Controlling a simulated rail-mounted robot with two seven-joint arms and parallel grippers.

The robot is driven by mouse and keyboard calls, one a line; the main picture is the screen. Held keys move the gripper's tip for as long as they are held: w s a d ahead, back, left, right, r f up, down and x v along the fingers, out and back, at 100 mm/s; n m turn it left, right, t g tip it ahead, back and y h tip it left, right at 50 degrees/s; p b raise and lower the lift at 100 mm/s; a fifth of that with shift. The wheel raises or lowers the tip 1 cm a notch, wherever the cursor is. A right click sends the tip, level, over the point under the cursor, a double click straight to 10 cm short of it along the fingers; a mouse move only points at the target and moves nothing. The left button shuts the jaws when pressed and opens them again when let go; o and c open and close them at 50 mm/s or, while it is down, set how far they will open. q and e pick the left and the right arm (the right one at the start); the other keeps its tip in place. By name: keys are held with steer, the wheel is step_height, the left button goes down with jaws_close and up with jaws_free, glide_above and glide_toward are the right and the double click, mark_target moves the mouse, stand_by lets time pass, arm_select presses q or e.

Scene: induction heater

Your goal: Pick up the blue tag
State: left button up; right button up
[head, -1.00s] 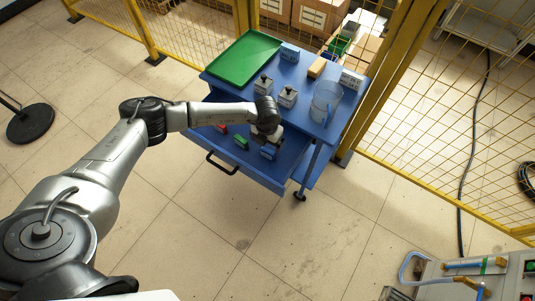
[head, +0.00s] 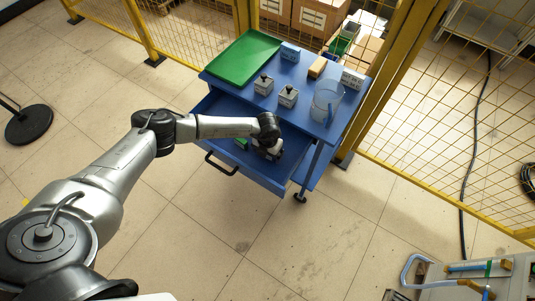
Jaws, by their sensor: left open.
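My left gripper (head: 270,155) is open and points down into the open blue drawer (head: 262,178), near its right side. The blue tag cannot be made out; the gripper covers the part of the drawer where a blue piece lay earlier. Whether the fingers are around it or above it I cannot tell. A green tag (head: 241,143) shows partly just left of the gripper, below my arm. My right gripper is not in view.
A yellow mesh fence (head: 440,120) stands behind and to the right.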

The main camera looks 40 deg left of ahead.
arm_select(q)
steer(key=c, duration=1)
steer(key=shift+r, duration=0.1)
